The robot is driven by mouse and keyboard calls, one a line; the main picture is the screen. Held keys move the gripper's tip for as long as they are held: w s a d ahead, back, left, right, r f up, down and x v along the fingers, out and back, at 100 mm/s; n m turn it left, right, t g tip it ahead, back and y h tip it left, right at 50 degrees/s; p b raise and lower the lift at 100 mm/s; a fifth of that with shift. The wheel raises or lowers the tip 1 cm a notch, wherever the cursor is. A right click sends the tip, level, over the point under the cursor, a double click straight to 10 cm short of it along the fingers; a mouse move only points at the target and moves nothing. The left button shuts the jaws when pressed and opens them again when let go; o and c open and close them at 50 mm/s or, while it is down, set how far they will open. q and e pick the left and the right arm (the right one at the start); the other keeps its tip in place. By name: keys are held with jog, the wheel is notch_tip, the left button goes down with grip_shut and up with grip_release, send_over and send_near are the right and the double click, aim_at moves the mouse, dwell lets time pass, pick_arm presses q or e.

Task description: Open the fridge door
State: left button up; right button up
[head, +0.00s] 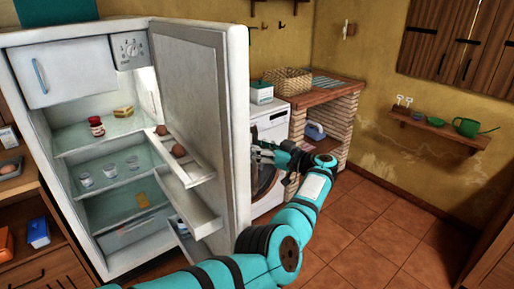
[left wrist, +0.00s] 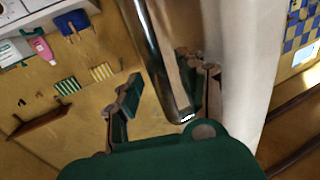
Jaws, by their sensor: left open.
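The white fridge (head: 60,116) stands at the left in the head view, its main compartment exposed. Its door (head: 196,75) is swung wide open toward the right, inner shelves facing the fridge. My left gripper (head: 266,152) is on the door's outer side, just right of its free edge. In the left wrist view, the open left gripper (left wrist: 168,92) has the metal door handle (left wrist: 158,55) between its fingers. One finger is on the side toward the white door face (left wrist: 245,75); contact cannot be told. The handle is hidden in the head view. My right gripper is not in view.
A white washing machine (head: 272,122) stands behind the door, beside a brick counter (head: 335,93) with a basket (head: 288,81). Eggs (head: 178,150) sit on a door shelf, and glasses and a jar (head: 96,126) inside the fridge. The tiled floor (head: 370,225) at right is clear.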

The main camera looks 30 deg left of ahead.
pick_arm(q)
jog(key=d, duration=0.7)
jog(key=shift+s+d, duration=0.15)
jog(key=shift+s, duration=0.15)
jog(key=shift+f, duration=0.1)
